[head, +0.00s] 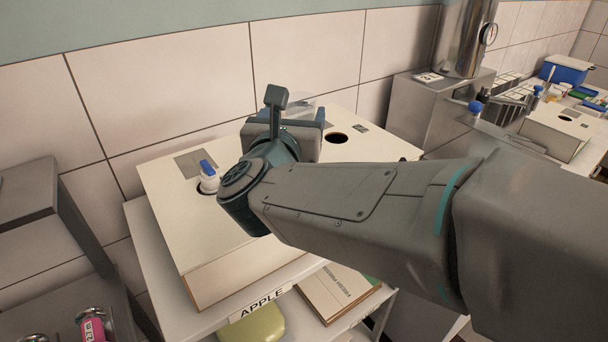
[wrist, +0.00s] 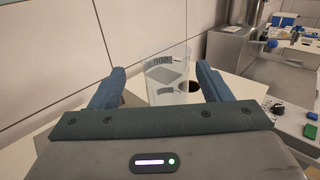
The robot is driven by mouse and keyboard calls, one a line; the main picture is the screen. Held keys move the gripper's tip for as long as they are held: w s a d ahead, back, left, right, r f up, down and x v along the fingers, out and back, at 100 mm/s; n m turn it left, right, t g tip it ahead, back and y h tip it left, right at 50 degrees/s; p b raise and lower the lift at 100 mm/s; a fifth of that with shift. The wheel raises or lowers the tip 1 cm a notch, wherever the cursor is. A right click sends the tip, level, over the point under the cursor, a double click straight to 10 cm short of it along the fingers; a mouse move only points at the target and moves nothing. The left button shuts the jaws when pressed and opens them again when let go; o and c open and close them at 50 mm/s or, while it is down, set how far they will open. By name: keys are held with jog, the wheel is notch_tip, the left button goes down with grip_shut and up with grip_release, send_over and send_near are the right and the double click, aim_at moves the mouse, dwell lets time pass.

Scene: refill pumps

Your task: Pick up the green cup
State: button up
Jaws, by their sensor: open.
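My gripper (wrist: 160,70) is open, with one blue-grey finger on each side of a clear, see-through cup (wrist: 168,88) with grey markings. The cup looks colourless; I cannot make out a green tint. It shows upright in the gap between the fingers, and I cannot tell whether it touches either one. In the head view, my gripper (head: 308,138) is over the cream pump counter, and part of the clear cup (head: 301,103) shows behind it. The cup's lower part is hidden there by my gripper.
The cream counter (head: 165,205) has a dark round hole (head: 336,138) and a white bottle with a blue top (head: 208,180). A tiled wall stands close behind. A steel cylinder with a gauge (head: 465,40) and another counter (head: 560,125) are at right.

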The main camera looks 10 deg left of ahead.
aim_at(303, 100)
jog(key=w+p, duration=0.1)
jog(key=w, duration=0.1)
jog(key=w+p, duration=0.1)
jog(key=w, duration=0.2)
jog(key=shift+d+r+p, duration=0.1)
jog(key=shift+r+p, duration=0.1)
jog(key=shift+p, duration=0.2)
jog(key=shift+w+f, duration=0.15)
jog(key=shift+w, duration=0.1)
jog(key=shift+c, duration=0.3)
jog(key=c, duration=1.3)
